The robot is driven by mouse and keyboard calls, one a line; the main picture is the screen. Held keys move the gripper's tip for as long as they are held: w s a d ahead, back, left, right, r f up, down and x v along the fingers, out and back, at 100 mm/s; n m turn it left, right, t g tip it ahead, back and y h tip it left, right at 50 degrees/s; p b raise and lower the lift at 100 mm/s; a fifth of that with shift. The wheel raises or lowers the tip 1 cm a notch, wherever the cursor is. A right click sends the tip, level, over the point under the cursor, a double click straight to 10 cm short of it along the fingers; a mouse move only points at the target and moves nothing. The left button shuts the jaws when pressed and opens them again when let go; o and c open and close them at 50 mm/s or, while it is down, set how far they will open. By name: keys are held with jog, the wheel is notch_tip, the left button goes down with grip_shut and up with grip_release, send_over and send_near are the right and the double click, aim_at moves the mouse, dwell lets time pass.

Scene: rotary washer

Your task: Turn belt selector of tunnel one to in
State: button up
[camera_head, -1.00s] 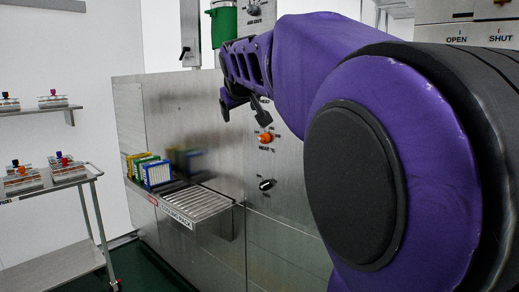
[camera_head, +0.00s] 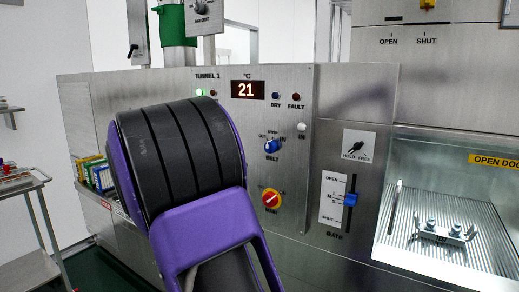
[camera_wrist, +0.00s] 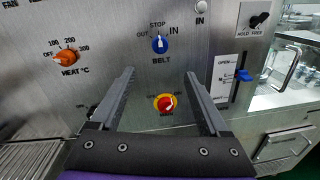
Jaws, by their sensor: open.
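The belt selector is a blue knob on the steel panel. It shows in the head view (camera_head: 271,146) and in the wrist view (camera_wrist: 160,44). OUT, STOP and IN are printed around it, with BELT below. In the wrist view its white mark looks roughly upright, toward STOP. My gripper (camera_wrist: 160,73) is open and empty, with its two fingers spread wide. The knob lies just beyond and between the fingertips in the picture, apparently untouched. In the head view my arm hides the gripper.
A red knob on a yellow plate (camera_wrist: 165,103) shows between my fingers, below the selector. An orange heat knob (camera_wrist: 66,58) is at left. A blue gate slider (camera_head: 351,199) and a black hold/free switch (camera_head: 357,147) are at right. A display reading 21 (camera_head: 247,90) is above.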

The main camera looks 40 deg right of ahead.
aim_at(267, 148)
jog(key=p+x, duration=0.1)
jog(key=x, duration=1.5)
jog(key=shift+d, duration=0.2)
jog(key=shift+f, duration=0.1)
grip_shut()
